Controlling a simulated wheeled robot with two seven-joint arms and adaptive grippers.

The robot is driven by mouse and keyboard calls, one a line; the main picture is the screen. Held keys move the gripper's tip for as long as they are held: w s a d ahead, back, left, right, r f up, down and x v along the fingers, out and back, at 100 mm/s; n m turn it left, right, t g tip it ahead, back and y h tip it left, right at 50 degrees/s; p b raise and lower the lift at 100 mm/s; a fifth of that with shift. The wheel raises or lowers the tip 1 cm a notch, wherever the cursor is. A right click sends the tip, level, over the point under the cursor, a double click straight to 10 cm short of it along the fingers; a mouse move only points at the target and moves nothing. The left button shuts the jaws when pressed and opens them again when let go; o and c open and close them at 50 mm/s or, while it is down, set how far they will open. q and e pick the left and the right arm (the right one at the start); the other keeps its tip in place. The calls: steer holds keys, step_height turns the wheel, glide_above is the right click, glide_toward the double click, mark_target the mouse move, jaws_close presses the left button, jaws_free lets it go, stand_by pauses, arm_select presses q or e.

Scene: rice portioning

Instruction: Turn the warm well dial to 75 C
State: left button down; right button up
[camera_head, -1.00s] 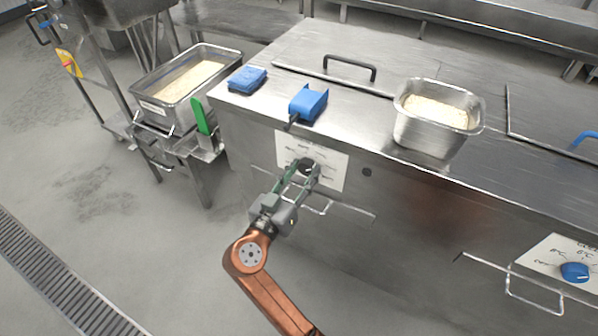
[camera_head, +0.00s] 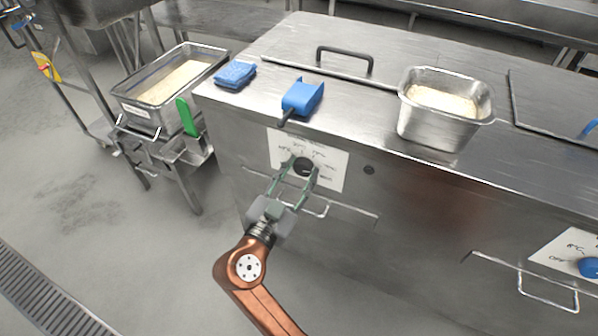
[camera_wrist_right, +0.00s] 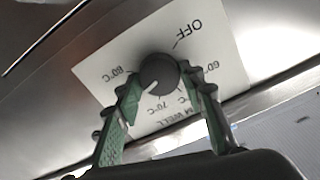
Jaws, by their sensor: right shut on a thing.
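The warm well dial (camera_head: 303,167) is a dark round knob on a white label plate (camera_head: 331,172) on the front of the steel counter. In the right wrist view the dial (camera_wrist_right: 160,72) has a pale pointer mark on its lower left side. The printed OFF and several temperature marks surround it; I cannot read its exact setting. My right gripper (camera_head: 304,180) is shut on the dial, with one green finger on each side of it. The fingers (camera_wrist_right: 166,91) also flank the dial in the wrist view. My left gripper is not in view.
A wire handle (camera_head: 318,208) sits just below the dial plate. A blue scoop (camera_head: 303,97), a folded blue cloth (camera_head: 235,74) and a steel pan of rice (camera_head: 440,126) are on the counter top. A second blue dial (camera_head: 589,267) is at far right.

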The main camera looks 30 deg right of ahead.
steer(key=shift+f, duration=0.15)
steer(key=o, duration=1.2)
steer(key=shift+c, duration=0.2)
steer(key=v, duration=1.2)
